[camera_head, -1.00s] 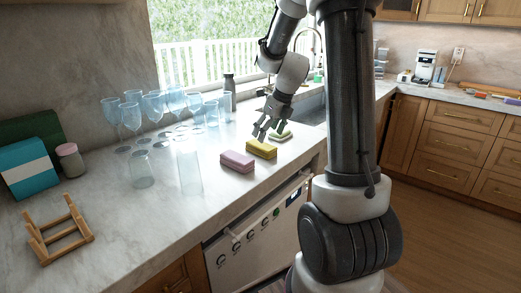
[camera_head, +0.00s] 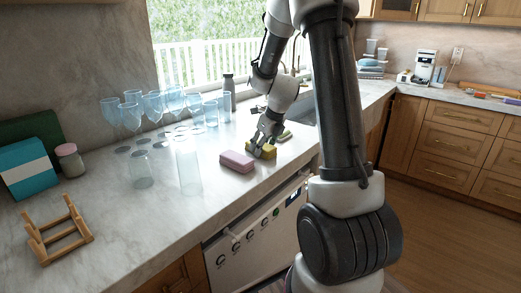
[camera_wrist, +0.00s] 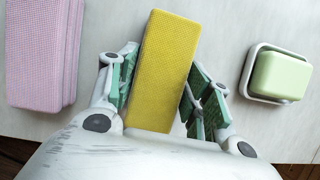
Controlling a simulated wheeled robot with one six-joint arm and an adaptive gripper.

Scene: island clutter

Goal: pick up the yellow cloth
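The yellow cloth (camera_head: 270,151) is a folded block lying on the counter. In the wrist view the yellow cloth (camera_wrist: 168,38) runs up the middle between my fingers. My gripper (camera_head: 261,147) is down at the cloth and hides part of it in the head view. In the wrist view my gripper (camera_wrist: 160,72) is open, with one green-padded finger on each side of the cloth. The fingers are close to its sides; I cannot tell whether either touches it.
A pink folded cloth (camera_head: 237,162) lies just left, also in the wrist view (camera_wrist: 42,50). A green soap in a white dish (camera_wrist: 281,76) is on the right. Several glasses (camera_head: 155,106) and a grey bottle (camera_head: 228,93) stand behind. A wooden rack (camera_head: 57,232) is at the front left.

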